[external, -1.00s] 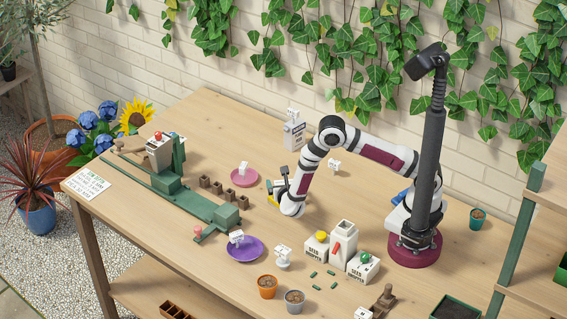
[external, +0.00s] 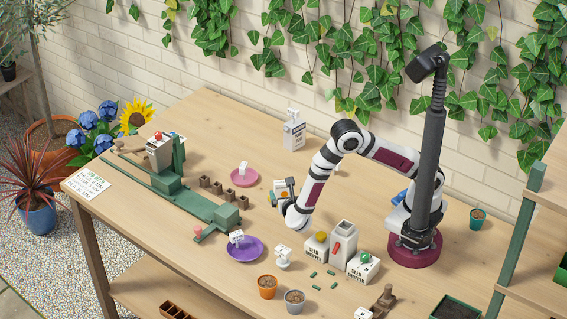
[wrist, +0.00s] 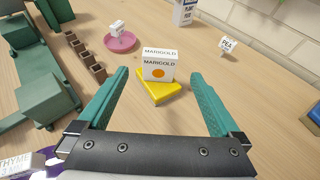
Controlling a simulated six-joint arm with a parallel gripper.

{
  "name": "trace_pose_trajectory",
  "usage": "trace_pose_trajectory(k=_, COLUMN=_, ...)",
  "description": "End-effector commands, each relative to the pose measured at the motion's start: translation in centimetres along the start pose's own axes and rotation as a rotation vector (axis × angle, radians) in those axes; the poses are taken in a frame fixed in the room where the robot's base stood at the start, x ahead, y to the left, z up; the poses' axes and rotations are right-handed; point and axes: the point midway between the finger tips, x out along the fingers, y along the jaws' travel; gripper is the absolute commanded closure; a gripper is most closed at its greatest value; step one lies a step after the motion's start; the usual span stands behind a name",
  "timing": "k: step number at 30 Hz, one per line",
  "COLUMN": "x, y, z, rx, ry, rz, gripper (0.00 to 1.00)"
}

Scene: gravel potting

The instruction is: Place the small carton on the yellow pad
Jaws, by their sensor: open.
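The small white carton (wrist: 160,67), marked MARIGOLD with an orange dot, stands upright on the yellow pad (wrist: 163,92) in the wrist view. The pad's near edge shows in front of the carton. My gripper (wrist: 160,75) is open, with its two green fingers apart on either side of the view. The carton and pad lie beyond the fingers, and nothing is held between them. In the external view my gripper (external: 287,200) is low over the table, and the carton and pad are partly hidden behind it.
A pink saucer (wrist: 121,46) with a small white block stands beyond to the left. A PEA tag (wrist: 228,43) stands to the right. Small brown pots (wrist: 88,60) and a green bench device (wrist: 45,95) are at left. The purple saucer (external: 258,247) is nearer the camera.

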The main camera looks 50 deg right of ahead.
Motion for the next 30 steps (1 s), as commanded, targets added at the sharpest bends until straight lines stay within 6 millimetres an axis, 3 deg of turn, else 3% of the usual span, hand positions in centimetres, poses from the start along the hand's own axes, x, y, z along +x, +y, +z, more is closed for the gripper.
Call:
trace_pose_trajectory(k=2, x=0.0, y=-0.2, z=0.2, rx=0.011, ry=0.003, rz=-0.009, gripper=0.0)
trace_pose_trajectory(k=5, x=0.8, y=-3.2, z=3.0, rx=0.177, ry=0.043, rz=-0.135, gripper=0.0)
trace_pose_trajectory(k=8, x=1.1, y=-11.0, z=7.6, rx=0.585, ry=0.126, rz=-0.44, gripper=0.0)
trace_pose_trajectory(k=9, x=0.3, y=-14.8, z=8.8, rx=0.793, ry=0.159, rz=-0.595, gripper=0.0)
trace_pose_trajectory(k=12, x=-3.7, y=-22.4, z=9.7, rx=1.326, ry=0.228, rz=-0.985, gripper=0.0)
trace_pose_trajectory(k=14, x=-6.8, y=-24.9, z=9.2, rx=1.626, ry=0.264, rz=-1.206, gripper=0.0)
trace_pose_trajectory(k=18, x=-12.4, y=-25.8, z=8.1, rx=2.137, ry=0.338, rz=-1.589, gripper=0.0)
trace_pose_trajectory(k=21, x=-14.1, y=-25.2, z=7.8, rx=2.304, ry=0.376, rz=-1.724, gripper=0.0)
trace_pose_trajectory(k=30, x=-14.6, y=-24.9, z=7.8, rx=2.346, ry=0.389, rz=-1.765, gripper=0.0)
